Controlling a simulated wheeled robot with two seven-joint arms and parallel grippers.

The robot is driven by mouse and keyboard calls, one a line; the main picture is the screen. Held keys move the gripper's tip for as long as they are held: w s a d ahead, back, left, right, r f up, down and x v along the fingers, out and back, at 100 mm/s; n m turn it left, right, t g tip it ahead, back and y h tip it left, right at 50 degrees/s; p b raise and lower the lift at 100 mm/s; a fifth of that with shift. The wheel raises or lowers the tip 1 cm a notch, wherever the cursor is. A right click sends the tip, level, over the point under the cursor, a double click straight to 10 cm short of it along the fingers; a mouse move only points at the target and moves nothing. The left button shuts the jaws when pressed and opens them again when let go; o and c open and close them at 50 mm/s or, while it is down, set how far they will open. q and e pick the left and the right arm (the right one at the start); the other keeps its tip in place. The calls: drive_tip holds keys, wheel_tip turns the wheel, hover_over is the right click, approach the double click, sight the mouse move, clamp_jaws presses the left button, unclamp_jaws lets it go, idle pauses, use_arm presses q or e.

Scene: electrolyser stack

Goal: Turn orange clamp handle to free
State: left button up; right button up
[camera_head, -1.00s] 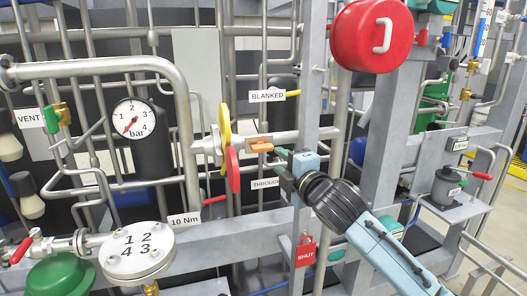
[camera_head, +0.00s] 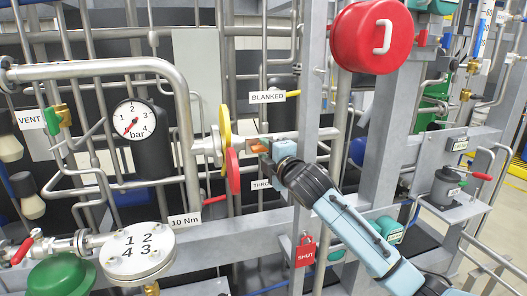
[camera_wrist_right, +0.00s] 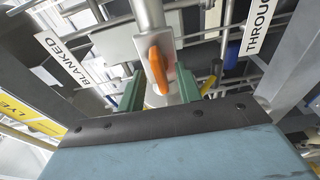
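The orange clamp handle (camera_head: 257,148) sits on the pipe to the right of the yellow and red discs. In the right wrist view the orange handle (camera_wrist_right: 158,70) lies on a grey clamp body, between the two green fingers. My right gripper (camera_head: 266,154) is at the handle, reaching in from the lower right and partly covering it. In the right wrist view my right gripper (camera_wrist_right: 161,84) is open, one finger on each side of the handle, with gaps showing. Contact cannot be seen. My left gripper is in neither view.
The yellow disc (camera_head: 226,126) and red disc (camera_head: 233,171) stand just left of the clamp. The BLANKED label (camera_head: 267,97) is above my gripper. A grey upright post (camera_head: 308,80) stands beside it, and a red SHUT padlock (camera_head: 305,251) hangs below.

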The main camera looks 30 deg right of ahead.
clamp_jaws()
drive_tip(key=shift+r+n+p, duration=0.15)
drive_tip(key=shift+n+p, duration=0.55)
drive_tip(key=shift+p, duration=0.4)
drive_tip(key=n+p, duration=0.2)
drive_tip(key=p, duration=0.1)
drive_tip(key=shift+n+g, duration=0.3)
drive_tip(key=shift+p, duration=0.35)
